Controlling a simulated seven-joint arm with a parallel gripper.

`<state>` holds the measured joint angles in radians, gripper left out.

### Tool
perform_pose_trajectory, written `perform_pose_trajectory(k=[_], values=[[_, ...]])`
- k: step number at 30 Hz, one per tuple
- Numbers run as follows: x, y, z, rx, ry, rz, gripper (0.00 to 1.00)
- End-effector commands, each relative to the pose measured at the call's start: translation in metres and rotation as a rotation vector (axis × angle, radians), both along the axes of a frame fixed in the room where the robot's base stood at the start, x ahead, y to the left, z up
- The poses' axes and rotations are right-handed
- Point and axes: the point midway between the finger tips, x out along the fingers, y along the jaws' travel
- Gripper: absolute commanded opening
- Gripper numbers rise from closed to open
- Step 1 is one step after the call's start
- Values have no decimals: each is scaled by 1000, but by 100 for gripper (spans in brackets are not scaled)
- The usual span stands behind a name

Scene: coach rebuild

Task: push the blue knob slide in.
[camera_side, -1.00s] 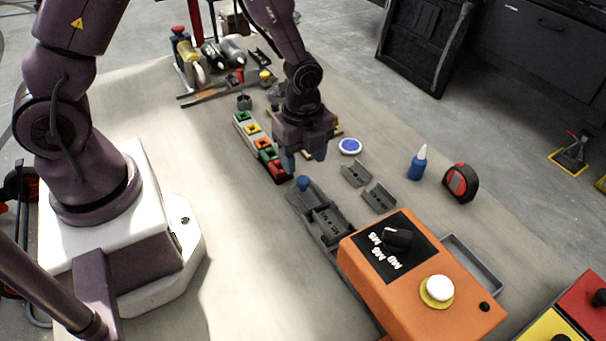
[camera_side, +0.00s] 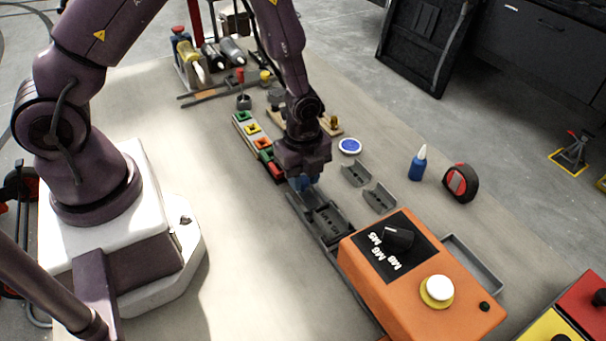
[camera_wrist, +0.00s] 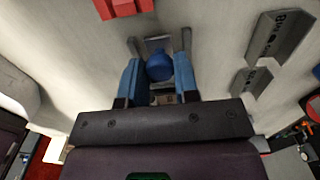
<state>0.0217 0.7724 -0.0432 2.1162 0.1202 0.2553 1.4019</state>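The blue knob (camera_wrist: 160,67) shows in the wrist view between the two blue fingers of my gripper (camera_wrist: 159,72). The fingers stand apart on either side of it; whether either touches it is hard to tell. In the side view my gripper (camera_side: 304,184) points down over the far end of the grey slide rail (camera_side: 329,221) and hides the knob. The rail runs from under my gripper towards the orange box. Part of the slide under the knob is hidden by my fingers.
The orange box (camera_side: 420,283) with a black dial and white button stands at the rail's near end. Two grey blocks (camera_side: 367,187) lie right of the rail. A row of coloured blocks (camera_side: 254,137) lies close behind my gripper. The table left of the rail is clear.

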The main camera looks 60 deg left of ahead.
Motion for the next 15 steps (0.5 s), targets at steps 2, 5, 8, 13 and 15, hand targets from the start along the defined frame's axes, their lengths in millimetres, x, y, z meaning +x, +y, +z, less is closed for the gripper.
perform_pose_trajectory(k=[2, 5, 8, 13, 15], values=[[0, -1, 0, 0, -1, 0, 0], [1, -9, 0, -1, -1, -6, 0], [1, -31, 0, -1, -1, -10, 0], [1, -82, 0, -1, -2, -13, 0], [1, -102, 0, -2, -4, -11, 0]])
